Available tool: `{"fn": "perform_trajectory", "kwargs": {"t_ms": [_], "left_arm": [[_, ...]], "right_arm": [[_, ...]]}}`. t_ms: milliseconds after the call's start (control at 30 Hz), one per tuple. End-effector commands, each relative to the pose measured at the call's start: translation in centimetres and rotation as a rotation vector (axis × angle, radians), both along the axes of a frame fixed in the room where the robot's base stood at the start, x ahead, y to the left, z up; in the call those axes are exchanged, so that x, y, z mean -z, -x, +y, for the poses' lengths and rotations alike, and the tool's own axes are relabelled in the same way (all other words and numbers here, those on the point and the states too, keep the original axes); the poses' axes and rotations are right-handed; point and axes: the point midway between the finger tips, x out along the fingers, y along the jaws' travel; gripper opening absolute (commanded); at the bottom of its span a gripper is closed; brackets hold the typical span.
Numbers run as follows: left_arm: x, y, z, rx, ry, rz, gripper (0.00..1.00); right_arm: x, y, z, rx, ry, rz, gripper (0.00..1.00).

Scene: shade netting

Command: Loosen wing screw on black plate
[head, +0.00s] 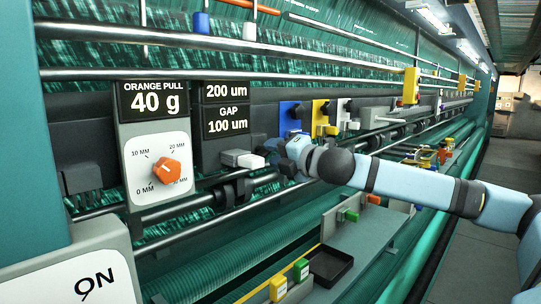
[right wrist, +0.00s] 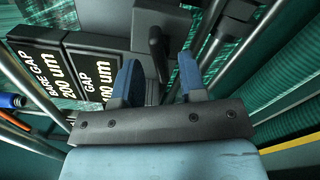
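In the right wrist view a dark wing screw (right wrist: 157,45) stands out from a black plate (right wrist: 168,18). My right gripper (right wrist: 159,62) is open, with one blue finger on each side of the screw in that view. Gaps show between the screw and both fingers, and I cannot tell how deep the screw sits between them. In the head view my right gripper (head: 270,150) is at the machine's rail, right of the gap display. There the wing screw is not clearly visible, apparently behind the gripper. My left gripper is not in view.
The gap display (head: 226,108) hangs beside the orange pull unit (head: 153,100) with its orange knob (head: 167,171). A pale block (head: 243,159) sits just left of my right gripper. Blue (head: 290,116) and yellow (head: 320,116) plates stand behind it. Steel rails run along the machine.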

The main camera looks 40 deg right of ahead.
Motion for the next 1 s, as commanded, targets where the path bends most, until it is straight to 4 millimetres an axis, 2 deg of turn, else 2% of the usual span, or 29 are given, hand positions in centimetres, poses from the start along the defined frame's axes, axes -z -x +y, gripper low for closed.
{"fn": "perform_trajectory", "kwargs": {"t_ms": [33, 200, 567, 1000], "left_arm": [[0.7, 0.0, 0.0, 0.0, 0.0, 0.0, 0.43], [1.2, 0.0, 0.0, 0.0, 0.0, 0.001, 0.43], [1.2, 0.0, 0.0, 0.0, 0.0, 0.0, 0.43], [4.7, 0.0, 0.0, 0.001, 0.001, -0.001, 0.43]], "right_arm": [[0.4, 0.4, -0.1, 0.0, 0.003, 0.001, 0.38], [0.1, 1.3, -0.1, 0.001, 0.001, -0.001, 0.38], [0.0, 1.5, -0.1, 0.0, 0.0, -0.001, 0.38], [0.4, 4.8, -0.5, 0.001, 0.003, -0.002, 0.38]]}}
